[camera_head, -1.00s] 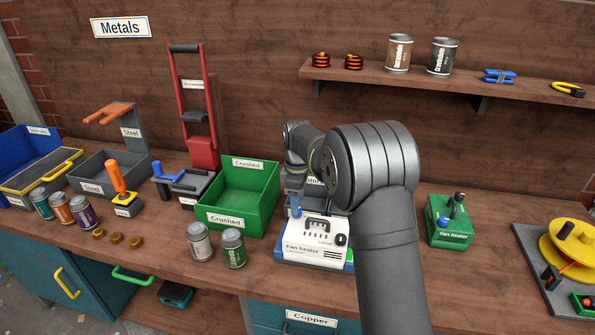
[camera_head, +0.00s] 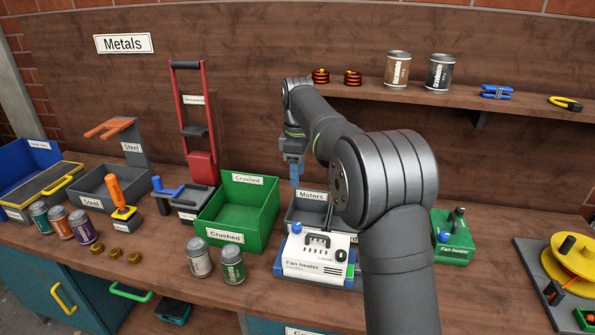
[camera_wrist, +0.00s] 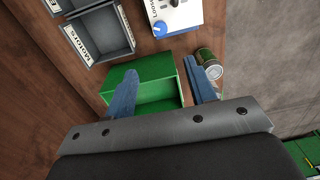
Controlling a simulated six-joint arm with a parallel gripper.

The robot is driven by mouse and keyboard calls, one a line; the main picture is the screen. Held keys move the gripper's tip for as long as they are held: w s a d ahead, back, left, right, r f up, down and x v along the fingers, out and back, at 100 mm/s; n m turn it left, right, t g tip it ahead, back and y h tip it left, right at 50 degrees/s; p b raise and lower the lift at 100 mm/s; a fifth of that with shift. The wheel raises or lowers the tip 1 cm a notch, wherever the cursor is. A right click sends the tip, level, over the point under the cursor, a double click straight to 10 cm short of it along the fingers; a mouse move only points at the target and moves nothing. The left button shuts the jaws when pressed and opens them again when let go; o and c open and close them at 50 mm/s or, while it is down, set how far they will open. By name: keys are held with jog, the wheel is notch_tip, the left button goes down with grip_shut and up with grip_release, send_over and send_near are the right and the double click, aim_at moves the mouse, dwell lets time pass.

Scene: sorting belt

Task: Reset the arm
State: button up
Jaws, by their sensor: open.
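My gripper (camera_head: 294,180) is raised above the workbench, in front of the back wall, over the Motors bin area. In the wrist view my gripper (camera_wrist: 160,80) shows two blue fingers spread apart with nothing between them. The green Crushed bin (camera_head: 209,228) is left of and below it in the head view; its green wall shows between and behind the fingers in the wrist view (camera_wrist: 150,66). The white fan heater (camera_head: 316,265) with a blue knob stands below my gripper, apart from it. The grey Motors bin (camera_head: 311,195) is behind the heater.
Two cans (camera_head: 232,264) stand before the green bin. A red press (camera_head: 201,168) is to the left. A shelf (camera_head: 420,94) with cans and copper coils is at upper right. A green fan heater (camera_head: 453,240) is right of my arm.

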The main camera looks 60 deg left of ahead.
aim_at(297, 225)
dwell(0.4)
jog(key=f, duration=1.7)
jog(key=shift+s+d+f, duration=0.15)
jog(key=shift+s+f, duration=0.05)
jog(key=shift+f, duration=0.1)
jog(key=shift+f, duration=0.1)
jog(key=shift+m, duration=1.7)
jog(key=m, duration=0.5)
jog(key=shift+d, duration=0.1)
jog(key=m, duration=0.4)
jog(key=shift+m, duration=2.3)
